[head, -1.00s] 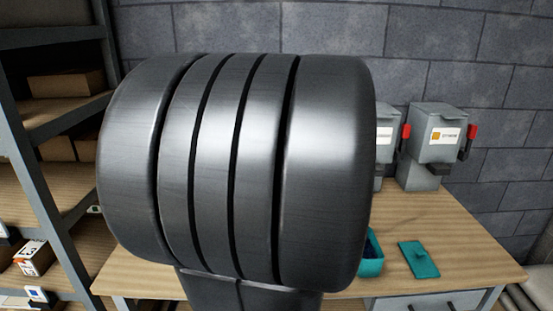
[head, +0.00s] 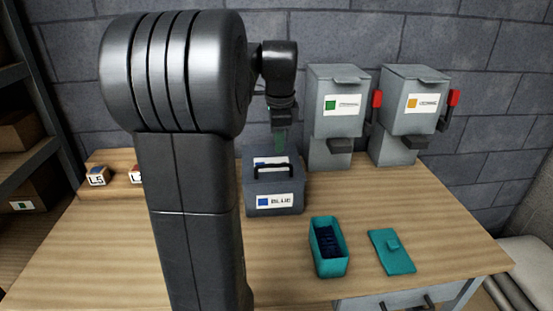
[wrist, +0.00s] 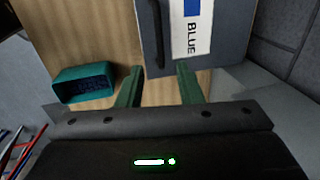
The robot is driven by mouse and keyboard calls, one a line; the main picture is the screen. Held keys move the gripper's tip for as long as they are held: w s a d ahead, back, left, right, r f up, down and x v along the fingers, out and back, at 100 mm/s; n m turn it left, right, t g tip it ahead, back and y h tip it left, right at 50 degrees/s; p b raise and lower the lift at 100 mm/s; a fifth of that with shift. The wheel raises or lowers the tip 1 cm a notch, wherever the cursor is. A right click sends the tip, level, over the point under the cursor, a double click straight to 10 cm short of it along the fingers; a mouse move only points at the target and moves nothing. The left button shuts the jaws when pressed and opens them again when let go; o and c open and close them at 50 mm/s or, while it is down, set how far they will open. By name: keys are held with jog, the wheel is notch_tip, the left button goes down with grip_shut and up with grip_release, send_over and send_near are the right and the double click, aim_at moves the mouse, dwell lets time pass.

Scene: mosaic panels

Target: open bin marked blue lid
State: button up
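The blue bin (head: 290,201) is a dark grey box with a BLUE label on its front, standing on the table. Its lid (head: 293,177) is closed and has a black handle (head: 288,168) across it. In the wrist view the bin (wrist: 228,50) fills the upper right, with the handle (wrist: 157,35) at its left side. My gripper (head: 280,150) is above the bin at its back, pointing down. Its green fingers (wrist: 160,66) are apart with nothing held. The handle lines up between them in the wrist view; contact cannot be told.
Two grey dispensers (head: 336,100) (head: 410,100) stand at the back right. A teal open box (head: 328,262) and its loose lid (head: 392,252) lie at the right front. Small boxes (head: 97,177) sit at left, partly behind my arm. Bare table (head: 430,205) shows at right.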

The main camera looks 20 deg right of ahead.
aim_at(277, 165)
jog(key=f, duration=0.2)
jog(key=w+f, duration=0.1)
jog(key=f, duration=0.4)
jog(key=shift+w+d+f, duration=0.15)
jog(key=shift+w+f, duration=0.05)
jog(key=shift+f, duration=0.05)
grip_shut()
